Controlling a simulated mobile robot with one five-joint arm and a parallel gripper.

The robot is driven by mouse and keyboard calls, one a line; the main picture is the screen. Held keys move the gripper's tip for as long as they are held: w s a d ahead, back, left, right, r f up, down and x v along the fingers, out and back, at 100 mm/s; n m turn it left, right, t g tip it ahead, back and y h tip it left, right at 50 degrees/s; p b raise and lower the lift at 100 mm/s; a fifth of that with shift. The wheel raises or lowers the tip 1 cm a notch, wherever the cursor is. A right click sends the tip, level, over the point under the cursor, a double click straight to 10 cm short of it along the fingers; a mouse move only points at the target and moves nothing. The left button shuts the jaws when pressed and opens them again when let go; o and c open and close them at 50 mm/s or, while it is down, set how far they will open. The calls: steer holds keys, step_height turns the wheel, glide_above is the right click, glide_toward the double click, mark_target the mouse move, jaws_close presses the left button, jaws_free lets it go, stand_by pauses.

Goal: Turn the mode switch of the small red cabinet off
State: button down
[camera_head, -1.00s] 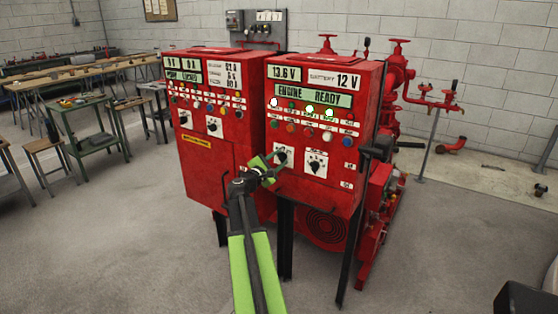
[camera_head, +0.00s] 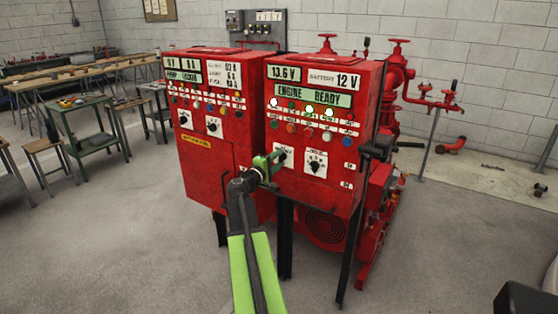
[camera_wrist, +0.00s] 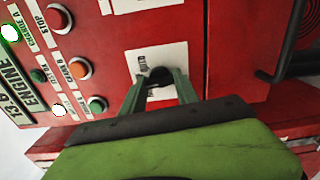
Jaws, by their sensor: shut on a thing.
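Two red cabinets stand side by side in the head view. The right-hand cabinet (camera_head: 335,190) has a lit "ENGINE READY" display and two black rotary switches on white plates low on its front. My gripper (camera_head: 277,161) is at its left switch (camera_head: 282,153), which it partly hides. In the wrist view my gripper (camera_wrist: 160,84) has its green fingers on either side of the black switch knob (camera_wrist: 159,74), shut on it. The plate's lettering is too small to read. The right switch (camera_head: 315,165) is clear of my gripper.
The left-hand cabinet (camera_head: 208,150) stands close beside it. In the wrist view, push buttons (camera_wrist: 80,68) lie left of the knob and a dark handle (camera_wrist: 285,50) lies right. Red pump pipework (camera_head: 400,75) stands behind. The floor in front is clear.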

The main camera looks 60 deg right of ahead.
steer(key=shift+f+m, duration=0.1)
steer(key=shift+m, duration=0.4)
steer(key=shift+s, duration=0.1)
steer(key=c, duration=0.9)
jaws_free()
steer(key=shift+a, duration=0.1)
steer(key=a, duration=1.7)
steer(key=shift+a, duration=0.2)
